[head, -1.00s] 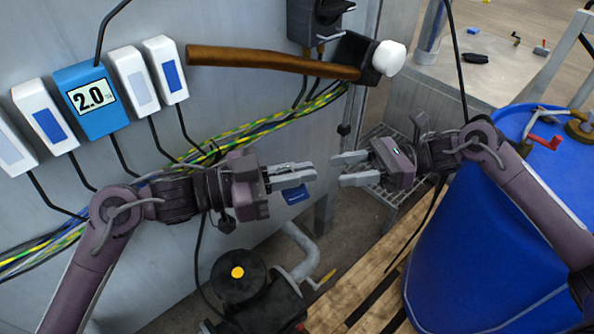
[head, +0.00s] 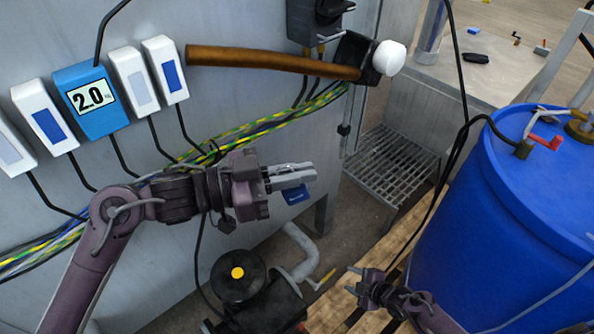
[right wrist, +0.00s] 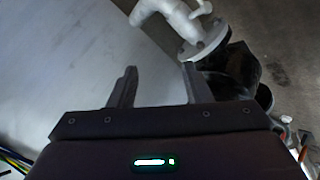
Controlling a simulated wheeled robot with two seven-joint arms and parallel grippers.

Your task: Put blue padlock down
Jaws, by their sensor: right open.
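The blue padlock (head: 296,196) hangs just below the fingers of my left gripper (head: 300,178) in the head view. That gripper's fingers look closed together around its upper part, in front of the grey panel wall. My right gripper (head: 358,281) is low in the head view, above the wooden slats near the blue barrel. Its fingers are apart and empty, which also shows in the right wrist view (right wrist: 158,82). The padlock does not show in the right wrist view.
A blue barrel (head: 490,220) stands at the right. A black pump with a yellow cap (head: 237,272) and a grey pipe (head: 303,250) sit low in the middle. A metal grate shelf (head: 392,165) is behind. Cables run along the grey wall (head: 290,125).

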